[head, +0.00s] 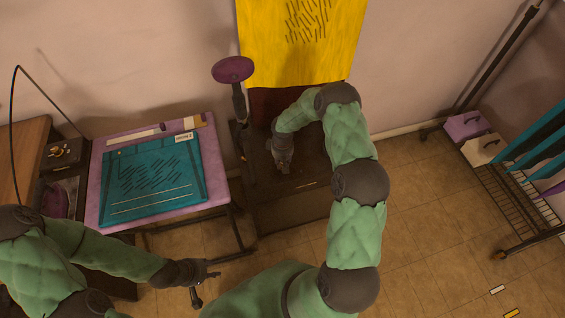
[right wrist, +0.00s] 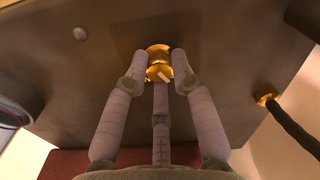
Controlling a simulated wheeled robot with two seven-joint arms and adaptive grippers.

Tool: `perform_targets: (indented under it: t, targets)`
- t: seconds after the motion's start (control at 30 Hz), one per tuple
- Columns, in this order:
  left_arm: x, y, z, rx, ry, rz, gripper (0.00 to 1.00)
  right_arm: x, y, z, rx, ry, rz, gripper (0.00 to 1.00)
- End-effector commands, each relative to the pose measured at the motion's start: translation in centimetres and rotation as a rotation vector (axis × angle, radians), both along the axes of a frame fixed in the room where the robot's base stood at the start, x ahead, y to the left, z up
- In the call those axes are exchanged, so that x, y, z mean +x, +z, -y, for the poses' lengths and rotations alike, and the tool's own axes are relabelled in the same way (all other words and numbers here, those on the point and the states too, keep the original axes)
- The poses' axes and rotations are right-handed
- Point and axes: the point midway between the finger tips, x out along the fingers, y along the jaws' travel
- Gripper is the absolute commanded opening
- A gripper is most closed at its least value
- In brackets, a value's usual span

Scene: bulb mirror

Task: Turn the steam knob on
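A golden steam knob (right wrist: 159,54) sits on a dark brown surface in the right wrist view. The fingertips of my right gripper (right wrist: 158,68) are on both sides of it, with a third finger below. I cannot tell whether they press on it. In the head view my right gripper (head: 283,158) is over the dark cabinet (head: 290,214), and its hand hides the knob there. My left gripper (head: 205,284) is empty, its fingers spread apart, in front of the purple table and low in the picture.
A purple table (head: 220,190) with a teal cloth (head: 150,182) stands at left. A yellow panel (head: 300,62) rises behind the cabinet. A purple disc on a stand (head: 233,69) is beside it. A rack (head: 500,190) stands right; tiled floor between is mostly clear.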

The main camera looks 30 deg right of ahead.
Motion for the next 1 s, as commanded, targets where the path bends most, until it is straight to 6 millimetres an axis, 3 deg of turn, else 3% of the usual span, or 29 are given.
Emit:
perform_targets:
  t: [0.47,1.0]
  targets:
    - [0.0,-1.1,0.0,0.000,0.000,0.000,0.40,0.0,-0.2,0.0,0.000,-0.113,0.002,0.00]
    - [0.0,-4.5,0.0,0.000,0.000,0.000,0.40,0.0,-0.3,0.0,0.000,-0.593,0.001,0.00]
